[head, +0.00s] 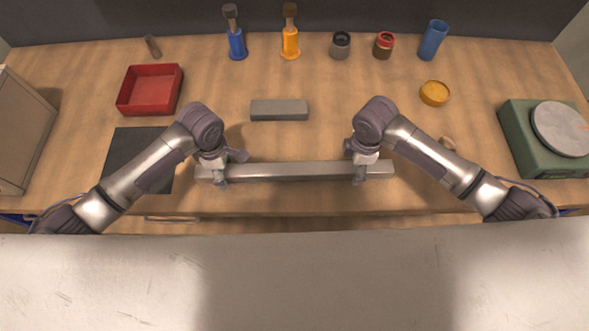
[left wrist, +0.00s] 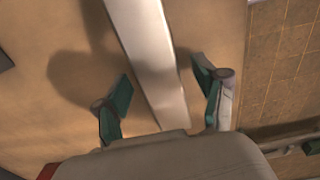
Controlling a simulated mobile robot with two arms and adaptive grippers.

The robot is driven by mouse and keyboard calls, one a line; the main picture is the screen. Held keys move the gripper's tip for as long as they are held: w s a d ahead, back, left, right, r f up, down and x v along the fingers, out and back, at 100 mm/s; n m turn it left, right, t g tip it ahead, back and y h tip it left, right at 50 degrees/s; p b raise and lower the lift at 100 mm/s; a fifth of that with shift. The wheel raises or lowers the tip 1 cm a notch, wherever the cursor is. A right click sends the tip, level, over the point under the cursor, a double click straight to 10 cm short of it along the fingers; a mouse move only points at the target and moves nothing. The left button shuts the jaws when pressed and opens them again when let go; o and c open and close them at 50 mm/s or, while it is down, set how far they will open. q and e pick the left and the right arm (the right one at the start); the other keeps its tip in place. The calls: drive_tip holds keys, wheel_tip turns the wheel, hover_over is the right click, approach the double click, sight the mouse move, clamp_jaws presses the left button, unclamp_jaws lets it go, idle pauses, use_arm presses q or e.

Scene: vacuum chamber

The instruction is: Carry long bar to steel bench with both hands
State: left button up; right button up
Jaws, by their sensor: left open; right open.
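The long bar (head: 290,172) is a grey metal bar lying left to right near the front edge of the wooden table. My left gripper (head: 228,168) is open at the bar's left end. In the left wrist view, the bar (left wrist: 148,55) runs between the spread green-padded fingers of this gripper (left wrist: 166,95), with gaps on both sides. My right gripper (head: 361,167) is open at the bar's right end, its fingers in front of and behind it. A pale, scratched, steel-like surface (head: 330,285), probably the steel bench, fills the foreground.
A shorter grey block (head: 279,110) lies behind the bar. A red tray (head: 150,90), a dark mat (head: 133,150) and a green scale (head: 545,138) flank the arms. Bottles (head: 290,43), jars (head: 383,47) and a blue cup (head: 433,40) stand at the back.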

use_arm(q)
drive_tip(key=shift+f, duration=0.5)
use_arm(e)
drive_tip(key=shift+f, duration=0.5)
use_arm(q)
clamp_jaws()
use_arm(e)
clamp_jaws()
